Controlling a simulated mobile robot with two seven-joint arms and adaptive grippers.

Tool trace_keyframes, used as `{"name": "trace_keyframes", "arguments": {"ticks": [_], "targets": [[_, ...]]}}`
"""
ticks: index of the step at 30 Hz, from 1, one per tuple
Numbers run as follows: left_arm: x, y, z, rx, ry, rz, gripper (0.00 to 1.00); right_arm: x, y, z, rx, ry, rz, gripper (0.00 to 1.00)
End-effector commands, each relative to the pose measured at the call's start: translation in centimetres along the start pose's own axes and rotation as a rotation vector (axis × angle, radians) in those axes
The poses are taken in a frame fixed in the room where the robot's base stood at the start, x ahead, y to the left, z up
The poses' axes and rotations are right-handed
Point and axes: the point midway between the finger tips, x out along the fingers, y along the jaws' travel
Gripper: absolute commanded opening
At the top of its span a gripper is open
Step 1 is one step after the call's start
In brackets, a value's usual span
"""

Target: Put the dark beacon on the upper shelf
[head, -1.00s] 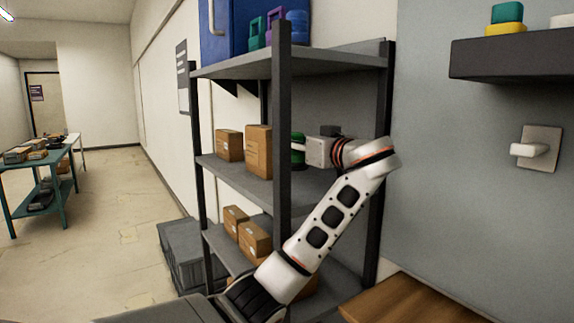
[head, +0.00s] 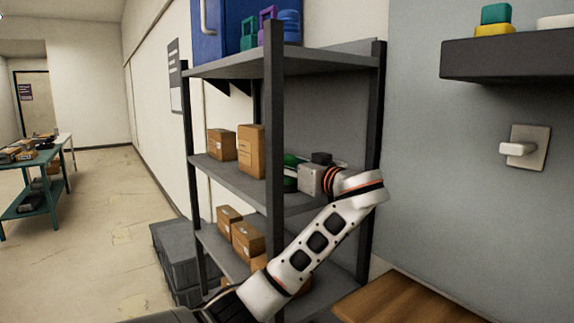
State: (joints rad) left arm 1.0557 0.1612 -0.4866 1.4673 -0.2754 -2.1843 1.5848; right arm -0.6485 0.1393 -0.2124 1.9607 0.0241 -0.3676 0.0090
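A dark and green piece (head: 290,172), which may be the beacon, shows at the middle level of the grey rack. It is partly hidden behind the front post and by my gripper, so its outline is unclear. My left gripper (head: 296,177) reaches in from the right side of the rack, just above the middle shelf board, and points left at this piece. Its fingers are too small and hidden to show whether they hold it. The rack's top shelf (head: 330,58) is above. A dark wall shelf (head: 500,57) is at the upper right. My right gripper is out of view.
Brown boxes (head: 250,152) stand on the middle shelf left of the gripper, more on the lower level. A blue cabinet (head: 222,30), a purple item (head: 268,34) and a blue cylinder (head: 288,26) show at the top. A wooden surface (head: 400,298) is at lower right.

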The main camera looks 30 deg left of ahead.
Motion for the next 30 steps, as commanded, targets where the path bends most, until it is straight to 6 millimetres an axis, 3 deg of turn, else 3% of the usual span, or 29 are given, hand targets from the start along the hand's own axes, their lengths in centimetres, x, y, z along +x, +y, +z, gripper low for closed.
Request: {"name": "trace_keyframes", "arguments": {"ticks": [11, 14, 30], "targets": [[0.0, 0.0, -0.3, 0.000, 0.001, 0.000, 0.49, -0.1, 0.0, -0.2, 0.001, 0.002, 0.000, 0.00], [-0.8, 0.1, -0.2, -0.001, -0.001, 0.003, 0.49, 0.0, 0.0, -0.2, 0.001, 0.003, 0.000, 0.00], [-10.6, 0.1, -0.1, -0.001, -0.003, 0.003, 0.49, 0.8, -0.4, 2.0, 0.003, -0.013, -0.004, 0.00]]}}
